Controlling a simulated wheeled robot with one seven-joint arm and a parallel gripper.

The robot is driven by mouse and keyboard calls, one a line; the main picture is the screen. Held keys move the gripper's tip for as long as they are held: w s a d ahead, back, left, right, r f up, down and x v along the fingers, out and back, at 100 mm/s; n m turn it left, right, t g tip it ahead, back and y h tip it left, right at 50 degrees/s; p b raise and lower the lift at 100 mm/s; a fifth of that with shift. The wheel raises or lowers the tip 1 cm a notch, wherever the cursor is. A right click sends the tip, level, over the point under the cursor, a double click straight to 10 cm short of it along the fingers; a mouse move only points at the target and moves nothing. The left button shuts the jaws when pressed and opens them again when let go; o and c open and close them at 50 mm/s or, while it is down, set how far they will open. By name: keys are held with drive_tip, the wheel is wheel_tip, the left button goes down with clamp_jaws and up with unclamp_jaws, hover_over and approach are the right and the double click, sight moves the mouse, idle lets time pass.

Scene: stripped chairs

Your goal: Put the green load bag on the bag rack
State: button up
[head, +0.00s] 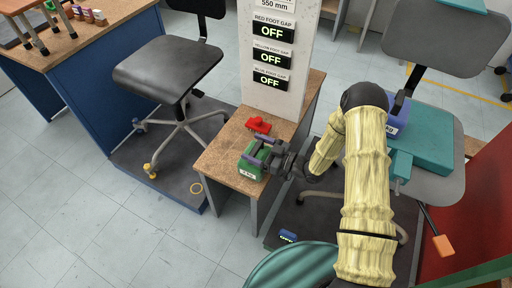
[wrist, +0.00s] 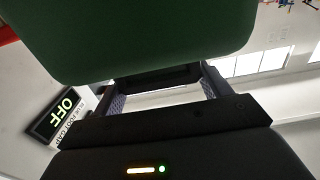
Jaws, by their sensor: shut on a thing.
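The green load bag (head: 250,166) has a white label and a dark handle. In the head view it is at the front of a low wooden-topped bench (head: 222,155); I cannot tell whether it rests on the top or hangs just above it. My gripper (head: 268,152) is shut on its handle from the right. In the wrist view the green bag (wrist: 140,35) fills the top, with the gripper fingers (wrist: 160,90) just below it. I cannot tell which thing is the bag rack.
A red object (head: 258,125) lies on the bench behind the green bag. A white post with OFF displays (head: 276,70) rises behind it. A black chair (head: 170,68) stands left on a dark platform; another chair (head: 440,180) with teal parts is right. Open floor (head: 110,225) lies front left.

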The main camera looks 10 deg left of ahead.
drive_tip(key=o, duration=2)
drive_tip(key=shift+o, duration=0.2)
drive_tip(key=shift+r, duration=0.2)
drive_tip(key=p+v, duration=0.1)
drive_tip(key=v, duration=1.1)
